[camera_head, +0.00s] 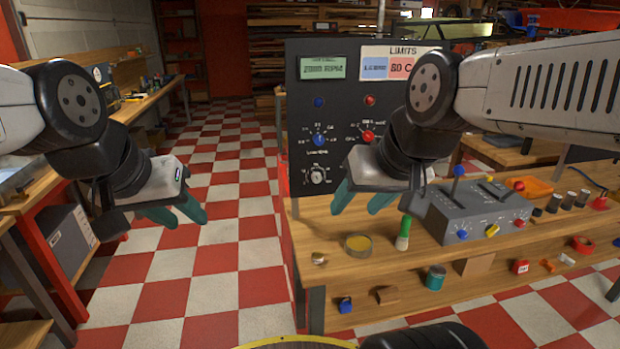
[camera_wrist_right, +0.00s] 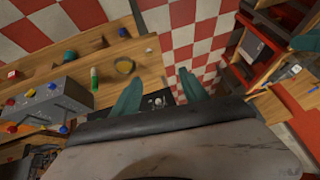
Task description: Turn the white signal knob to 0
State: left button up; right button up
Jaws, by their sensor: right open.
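The white signal knob (camera_head: 317,175) is low on the dark upright panel (camera_head: 300,105), below a blue knob (camera_head: 319,139). Its pointer direction is too small to read with certainty. My right gripper (camera_head: 357,205) is in front of the panel, to the right of the white knob and slightly lower. My left gripper (camera_head: 185,220) is open and empty over the floor, well left of the panel.
A red knob (camera_head: 367,135) is on the panel, partly near my right arm. A wooden bench (camera_head: 400,258) at the right bears a grey control box (camera_head: 475,222), a green-capped tube (camera_head: 403,232) and a round tin (camera_head: 358,244). The checkered floor left of the panel is clear.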

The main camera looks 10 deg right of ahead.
jog(key=shift+w, duration=0.1)
jog(key=m+t+y, duration=0.2)
jog(key=m+t, duration=0.5)
jog(key=m, duration=0.7)
send_near(317, 179)
jog(key=s+a, duration=0.3)
jog(key=a, duration=0.3)
jog(key=w+d+f+m+t+h, duration=0.1)
jog(key=w+m, duration=0.2)
jog(key=w+d+f+m+t+h, duration=0.1)
jog(key=w+m+t, duration=0.1)
jog(key=w+m, duration=0.1)
jog(key=w+d+f+m+t+h, duration=0.1)
jog(key=w+m, duration=0.3)
jog(key=shift+w+d+f+t, duration=0.2)
jog(key=shift+f+t, duration=0.1)
jog(key=shift+t, duration=0.1)
jog(key=shift+s, duration=0.1)
jog(key=shift+c, duration=0.2)
grip_shut()
